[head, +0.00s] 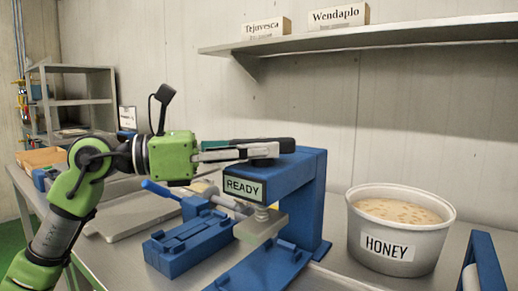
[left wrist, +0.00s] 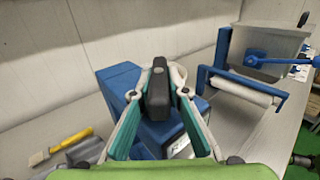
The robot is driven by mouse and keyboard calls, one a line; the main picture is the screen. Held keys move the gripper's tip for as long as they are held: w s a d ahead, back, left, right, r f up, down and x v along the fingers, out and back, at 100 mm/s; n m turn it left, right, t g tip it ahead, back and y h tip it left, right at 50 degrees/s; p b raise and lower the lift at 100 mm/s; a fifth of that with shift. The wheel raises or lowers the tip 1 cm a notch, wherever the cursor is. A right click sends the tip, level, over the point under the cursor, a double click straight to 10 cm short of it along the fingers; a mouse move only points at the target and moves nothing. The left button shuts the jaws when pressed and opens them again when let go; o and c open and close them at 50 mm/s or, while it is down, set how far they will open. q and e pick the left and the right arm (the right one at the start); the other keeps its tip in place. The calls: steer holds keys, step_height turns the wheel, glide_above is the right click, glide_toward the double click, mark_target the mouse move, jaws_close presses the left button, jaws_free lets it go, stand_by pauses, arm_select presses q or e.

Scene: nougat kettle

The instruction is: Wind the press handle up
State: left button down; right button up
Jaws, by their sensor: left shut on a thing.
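The blue press (head: 312,185) stands on the metal table with a READY sign (head: 244,189) on its front. Its grey pressing plate (head: 262,224) hangs below the head, above the blue base. The black press handle (head: 284,145) lies across the top of the press. My left gripper (head: 262,150) reaches it from the left and is shut on it. In the left wrist view the black handle (left wrist: 158,92) stands between my two fingers, with the blue press (left wrist: 118,85) behind it. My right gripper is not in view.
A white HONEY tub (head: 400,240) stands right of the press. A blue mould (head: 190,245) lies to its left. A shelf (head: 360,38) with two labelled boxes is on the wall above. The left wrist view shows a yellow-handled brush (left wrist: 70,141) and a blue roller frame (left wrist: 282,106).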

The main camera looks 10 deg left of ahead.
arm_select(q)
steer(key=c, duration=2)
jaws_free()
steer(key=shift+o, duration=0.2)
steer(key=v, duration=1.2)
